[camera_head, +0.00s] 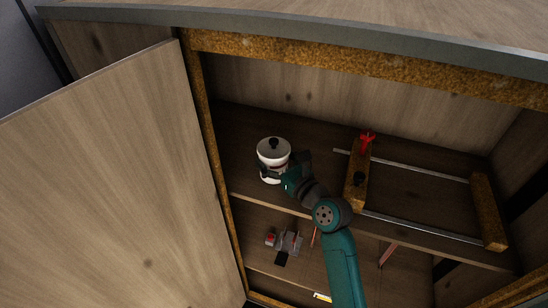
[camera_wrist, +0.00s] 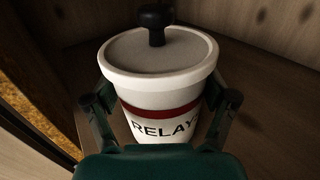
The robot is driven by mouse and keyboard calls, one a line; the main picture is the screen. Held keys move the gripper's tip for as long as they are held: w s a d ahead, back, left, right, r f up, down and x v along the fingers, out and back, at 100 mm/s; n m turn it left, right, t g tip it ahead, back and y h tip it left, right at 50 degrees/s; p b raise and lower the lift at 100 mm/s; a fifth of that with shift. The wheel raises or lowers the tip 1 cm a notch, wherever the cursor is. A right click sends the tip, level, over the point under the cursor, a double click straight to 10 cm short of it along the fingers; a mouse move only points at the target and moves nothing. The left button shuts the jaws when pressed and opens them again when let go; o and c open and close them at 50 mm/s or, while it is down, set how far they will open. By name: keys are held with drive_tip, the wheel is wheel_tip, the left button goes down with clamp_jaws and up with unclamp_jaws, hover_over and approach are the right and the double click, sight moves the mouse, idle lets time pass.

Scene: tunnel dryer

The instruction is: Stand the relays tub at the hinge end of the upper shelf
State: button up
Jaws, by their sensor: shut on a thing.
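The relays tub (camera_head: 272,156) is a white tub with a red band, a pale lid and a black knob. It is upright at the left part of the upper shelf (camera_head: 240,125), near the side where the open door hangs. In the wrist view the tub (camera_wrist: 160,88) shows part of the label "RELAY". My gripper (camera_head: 283,170) is shut on the tub, one finger on each side; the wrist view shows both fingers of my gripper (camera_wrist: 160,105) against its wall. The tub's base is hidden, so I cannot tell whether it touches the shelf.
The open door (camera_head: 110,180) stands at the left. Small parts (camera_head: 285,241) lie on the lower shelf. Shelf behind the tub looks clear.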

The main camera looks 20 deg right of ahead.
drive_tip(key=shift+f, duration=0.1)
drive_tip(key=o, duration=1.4)
drive_tip(key=v, duration=1.2)
